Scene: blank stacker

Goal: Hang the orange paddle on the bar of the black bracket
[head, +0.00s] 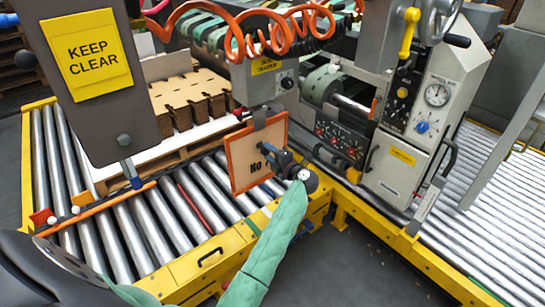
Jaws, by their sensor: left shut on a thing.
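A dark bracket (268,117) comes down from the machine at the paddle's top edge. The two overlap in the picture. I cannot tell whether the paddle rests on the bar, which is not clearly visible. My right gripper is not in view.
Cardboard stacks (190,97) stand on a pallet behind the paddle. A control cabinet (408,125) stands to the right. A grey panel with a yellow KEEP CLEAR sign (86,55) hangs at upper left. Coiled orange hoses (275,35) hang above. Rollers (130,235) lie at left.

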